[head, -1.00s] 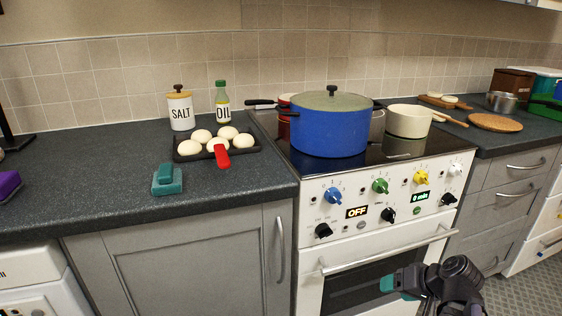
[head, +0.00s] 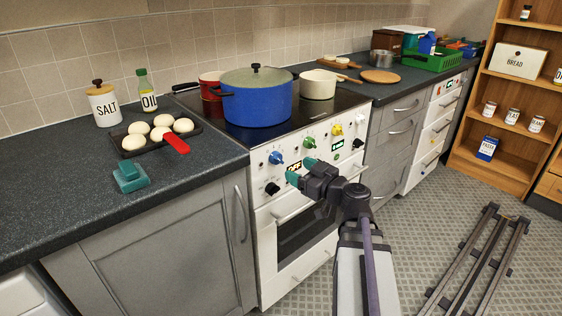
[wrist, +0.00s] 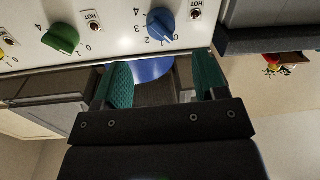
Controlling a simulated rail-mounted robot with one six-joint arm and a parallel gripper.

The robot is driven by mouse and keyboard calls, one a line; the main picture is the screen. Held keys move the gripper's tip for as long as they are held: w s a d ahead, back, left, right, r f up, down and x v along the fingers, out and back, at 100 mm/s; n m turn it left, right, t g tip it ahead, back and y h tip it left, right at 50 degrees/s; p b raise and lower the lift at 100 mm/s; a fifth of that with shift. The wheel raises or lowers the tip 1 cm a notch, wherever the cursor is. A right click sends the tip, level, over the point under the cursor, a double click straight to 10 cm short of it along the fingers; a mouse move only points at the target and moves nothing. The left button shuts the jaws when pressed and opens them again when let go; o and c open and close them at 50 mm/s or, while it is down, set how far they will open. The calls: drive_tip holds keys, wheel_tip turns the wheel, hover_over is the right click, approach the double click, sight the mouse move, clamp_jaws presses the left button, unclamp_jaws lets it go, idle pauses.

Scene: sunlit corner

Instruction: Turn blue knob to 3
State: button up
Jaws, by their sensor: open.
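The blue knob (head: 275,157) is on the left of the white stove's front panel (head: 262,201). In the wrist view, which looks upside down, the blue knob (wrist: 160,24) shows at top centre, with the numerals 1 to 4 beside it. I cannot tell its exact setting. My gripper (head: 301,172) is in front of the panel, right of the blue knob in the head view. In the wrist view my gripper (wrist: 165,80) has its two teal fingers apart with nothing held between them. The knob appears beyond the fingertips, not between them.
A green knob (head: 309,143) and yellow knob (head: 337,130) sit to the right, with black knobs below. A blue pot (head: 257,103) stands on the hob above. The oven handle (head: 290,212) runs below the panel.

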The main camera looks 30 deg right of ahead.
sight(281, 161)
drive_tip(key=x, duration=0.7)
drive_tip(key=shift+w+a, duration=0.1)
drive_tip(key=shift+w, duration=0.05)
drive_tip(key=shift+c, duration=0.3)
drive_tip(key=c, duration=0.9)
drive_tip(key=shift+o, duration=0.2)
drive_tip(key=shift+f, duration=0.1)
